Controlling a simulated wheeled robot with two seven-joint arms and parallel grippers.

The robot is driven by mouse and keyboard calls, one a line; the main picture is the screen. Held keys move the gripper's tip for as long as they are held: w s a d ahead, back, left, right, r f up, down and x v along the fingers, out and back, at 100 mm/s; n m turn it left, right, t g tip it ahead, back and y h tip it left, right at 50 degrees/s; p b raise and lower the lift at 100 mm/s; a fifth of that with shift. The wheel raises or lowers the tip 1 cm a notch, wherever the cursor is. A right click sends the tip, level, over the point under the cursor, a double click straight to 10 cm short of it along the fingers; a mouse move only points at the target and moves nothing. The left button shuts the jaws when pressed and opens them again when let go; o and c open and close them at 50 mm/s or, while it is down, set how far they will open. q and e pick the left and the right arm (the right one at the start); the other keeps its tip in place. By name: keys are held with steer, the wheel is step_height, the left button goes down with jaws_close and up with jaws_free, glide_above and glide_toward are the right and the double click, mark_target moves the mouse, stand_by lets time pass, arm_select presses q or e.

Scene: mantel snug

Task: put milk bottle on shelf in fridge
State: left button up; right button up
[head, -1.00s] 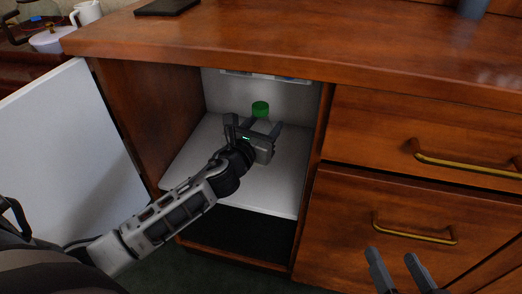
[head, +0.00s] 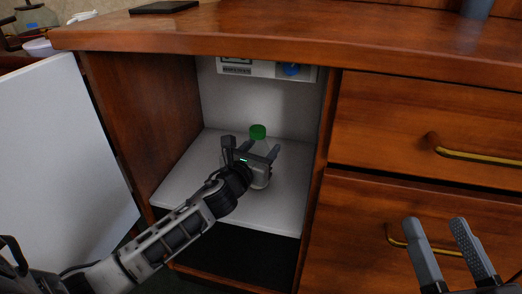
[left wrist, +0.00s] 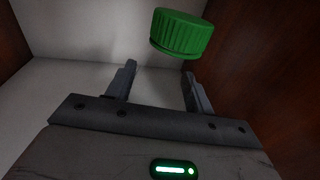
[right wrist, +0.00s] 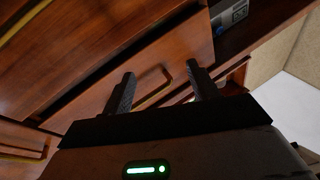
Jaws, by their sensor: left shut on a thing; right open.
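The milk bottle has a green cap (head: 258,131) and a pale body mostly hidden behind my left gripper. It stands upright inside the open fridge, over the white shelf (head: 185,180). I cannot tell whether its base touches the shelf. My left gripper (head: 262,149) is shut on the bottle. In the left wrist view the green cap (left wrist: 181,33) shows above and beyond the fingers (left wrist: 159,72), and the body between them is hard to make out. My right gripper (head: 436,222) is open and empty in front of the drawers; it also shows in the right wrist view (right wrist: 160,82).
The white fridge door (head: 60,150) stands open at the left. Wooden side walls bound the opening. A control panel (head: 262,68) hangs at the top inside. Drawers with brass handles (head: 480,157) are at the right. Bare shelf lies left of the bottle.

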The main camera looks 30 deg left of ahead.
arm_select(q)
steer(key=o, duration=0.9)
steer(key=shift+f, duration=0.25)
steer(key=o, duration=0.4)
arm_select(e)
steer(key=shift+r, duration=0.2)
arm_select(q)
steer(key=shift+r, duration=0.1)
steer(key=shift+r, duration=0.2)
steer(key=s, duration=0.4)
steer(key=s+p, duration=0.1)
steer(key=s, duration=0.3)
steer(key=s+p, duration=0.1)
steer(key=s, duration=0.3)
steer(key=shift+d+r, duration=0.2)
steer(key=shift+r, duration=0.05)
arm_select(e)
steer(key=f+m+g, duration=0.1)
steer(key=s+f+m+h, duration=0.1)
steer(key=f, duration=0.1)
steer(key=s+f+g, duration=0.1)
steer(key=shift+a+f+m+g, duration=0.3)
steer(key=shift+a+m, duration=0.1)
